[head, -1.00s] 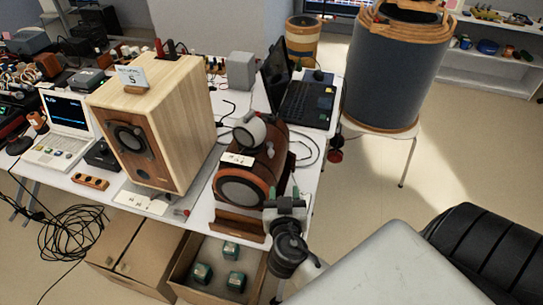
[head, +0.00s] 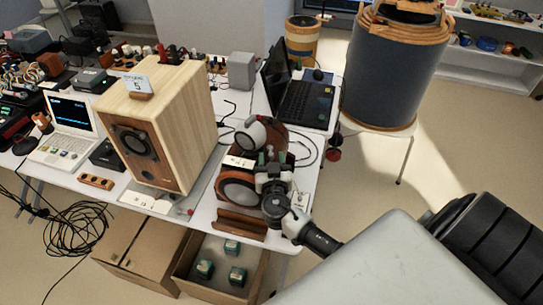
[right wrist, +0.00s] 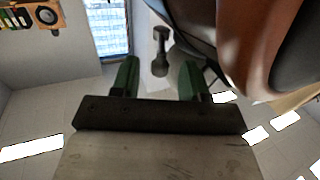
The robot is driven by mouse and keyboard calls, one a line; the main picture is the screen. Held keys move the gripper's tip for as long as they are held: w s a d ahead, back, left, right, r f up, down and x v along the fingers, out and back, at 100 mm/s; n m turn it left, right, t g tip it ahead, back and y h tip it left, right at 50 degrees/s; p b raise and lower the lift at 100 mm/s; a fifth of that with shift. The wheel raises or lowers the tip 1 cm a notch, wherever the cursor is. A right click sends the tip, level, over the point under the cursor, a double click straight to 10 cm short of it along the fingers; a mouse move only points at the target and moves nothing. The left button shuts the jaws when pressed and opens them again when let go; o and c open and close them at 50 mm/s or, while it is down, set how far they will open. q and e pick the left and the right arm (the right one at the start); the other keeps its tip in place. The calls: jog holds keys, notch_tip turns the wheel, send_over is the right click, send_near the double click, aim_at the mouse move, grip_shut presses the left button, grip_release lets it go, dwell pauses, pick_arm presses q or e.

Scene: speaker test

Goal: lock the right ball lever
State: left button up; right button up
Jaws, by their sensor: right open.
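A small grey lever with a rounded end (right wrist: 160,66) shows in the right wrist view, beside a large reddish-brown rounded body. I cannot make out the lever there. My left gripper is not in view.
A tall wooden speaker (head: 172,125) stands to the left on the white table (head: 75,182). An open laptop (head: 300,100) is behind, with cables near it. A big blue drum (head: 392,75) stands at the right.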

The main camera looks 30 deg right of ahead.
jog(key=shift+w+d, duration=0.1)
jog(key=shift+w, duration=0.05)
grip_shut()
jog(key=shift+d+f+n+t+y+b, duration=0.2)
jog(key=shift+n+t+y+b, duration=0.15)
jog(key=shift+y+b, duration=0.35)
jog(key=d+n+g+y+b, duration=0.1)
jog(key=d+n+y+b, duration=0.2)
jog(key=n+y, duration=0.3)
jog(key=d+n+g+y+b, duration=0.1)
jog(key=d+n+y+b, duration=0.2)
jog(key=y, duration=1)
jog(key=shift+w+d+r+n+g+b, duration=0.3)
jog(key=shift+n+b, duration=0.75)
jog(key=shift+n, duration=1.1)
jog(key=shift+f, duration=0.15)
